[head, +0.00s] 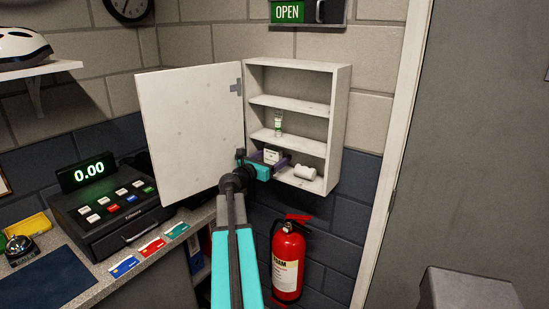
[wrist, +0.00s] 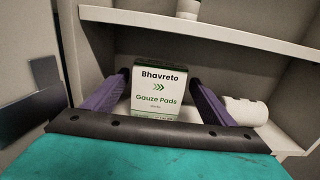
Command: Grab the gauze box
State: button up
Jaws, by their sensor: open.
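The gauze box (wrist: 157,90) is a small white and green box labelled "Gauze Pads". It stands upright on the bottom shelf of the open wall cabinet (head: 341,120). It also shows in the head view (head: 271,156), partly hidden by my gripper. My gripper (wrist: 160,84) is open, with one purple finger on each side of the box. In the wrist view a gap shows between the box and each finger.
A white roll (head: 305,172) lies just right of the gripper on the same shelf. A small tube (head: 278,124) stands on the shelf above. The cabinet door (head: 190,128) is open to the left. A fire extinguisher (head: 289,262) hangs below.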

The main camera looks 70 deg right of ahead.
dwell(0.3)
jog(key=c, duration=1.1)
jog(key=shift+r, duration=0.1)
jog(key=shift+r+b, duration=0.45)
jog(key=shift+r, duration=0.85)
jog(key=b+v, duration=0.3)
jog(key=v, duration=1.5)
jog(key=shift+r, duration=0.35)
